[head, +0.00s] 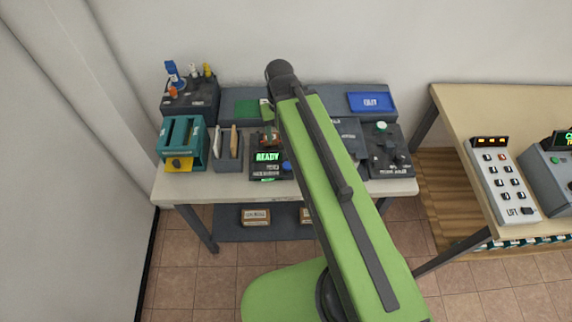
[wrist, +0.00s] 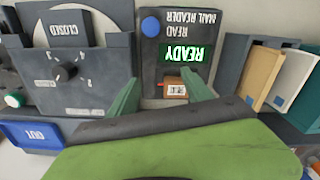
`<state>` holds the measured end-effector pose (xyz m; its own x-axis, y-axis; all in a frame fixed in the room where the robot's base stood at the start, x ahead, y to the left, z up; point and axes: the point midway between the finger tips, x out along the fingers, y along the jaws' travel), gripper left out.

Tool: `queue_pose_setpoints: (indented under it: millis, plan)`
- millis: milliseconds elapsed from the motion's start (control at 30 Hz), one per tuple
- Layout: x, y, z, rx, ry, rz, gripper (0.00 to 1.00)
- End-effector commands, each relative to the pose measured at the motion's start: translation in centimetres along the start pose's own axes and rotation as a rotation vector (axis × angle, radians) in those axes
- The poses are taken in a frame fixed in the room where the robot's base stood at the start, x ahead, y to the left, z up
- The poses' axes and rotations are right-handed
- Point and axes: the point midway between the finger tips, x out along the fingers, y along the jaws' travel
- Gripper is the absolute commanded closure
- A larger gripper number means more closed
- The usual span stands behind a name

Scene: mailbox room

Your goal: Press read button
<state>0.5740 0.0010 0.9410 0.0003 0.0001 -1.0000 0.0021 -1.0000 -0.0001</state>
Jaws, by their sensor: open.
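The mail reader (head: 266,166) is a dark box on the left table with a green lit READY screen. Its blue read button (head: 286,166) sits to the right of the screen, partly beside my arm. In the wrist view, which is upside down, the blue button (wrist: 150,26) is at the top, next to the word READ, beyond the READY screen (wrist: 184,54). My gripper (wrist: 160,93) is open, with its green fingers apart and short of the button. A small brown parcel with a label (wrist: 175,88) lies in the reader's slot, between the fingers in this view.
A dial panel marked CLOSED (wrist: 68,72) stands beside the reader. A blue OUT tray (head: 370,102) is behind it. A letter holder (head: 229,152) and a teal box (head: 182,143) stand left. A second table (head: 480,115) with control panels is at right.

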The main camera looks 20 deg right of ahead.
Motion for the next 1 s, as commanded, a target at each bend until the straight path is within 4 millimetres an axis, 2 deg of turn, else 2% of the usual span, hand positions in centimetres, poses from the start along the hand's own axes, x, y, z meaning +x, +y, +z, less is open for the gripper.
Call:
queue_pose_setpoints:
  millis: [33, 167, 433, 1000]
  plan:
    - [0.0, 0.0, 0.0, 0.0, 0.0, 0.0, 0.34]
    - [0.0, 0.0, 0.0, 0.0, 0.0, 0.0, 0.17]
    - [0.0, 0.0, 0.0, 0.0, 0.0, 0.0, 0.17]
    - [0.0, 0.0, 0.0, 0.0, 0.0, 0.0, 0.92]
